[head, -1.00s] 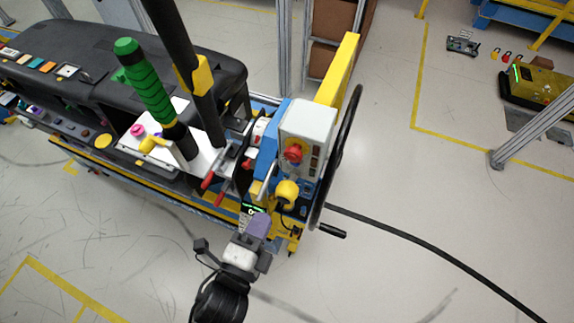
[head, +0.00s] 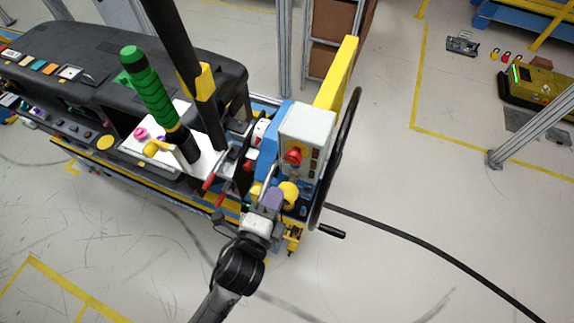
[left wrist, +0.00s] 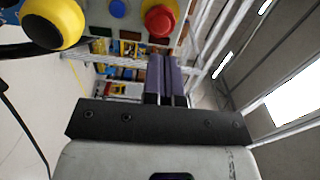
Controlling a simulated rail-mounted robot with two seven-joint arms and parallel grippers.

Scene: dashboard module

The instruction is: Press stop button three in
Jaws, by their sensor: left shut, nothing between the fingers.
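A red mushroom-shaped button (head: 293,156) sits on the front of a white control box (head: 308,127) at the dashboard module's right end. I see no number on it, so I cannot tell whether it is stop button three. In the left wrist view, a red button (left wrist: 160,19) shows at the top, just beyond the fingertips. My left gripper (head: 272,194) is shut and empty, with its purple fingers (left wrist: 165,62) together. In the head view it is just below the red button, apart from it. My right gripper is not in view.
A yellow rounded knob (head: 289,193) sits close to the right of my left gripper. A black handwheel (head: 340,155) stands right of the box. Red-handled levers (head: 211,182) are at the left, near a green-gripped handle (head: 150,90). The floor in front is clear.

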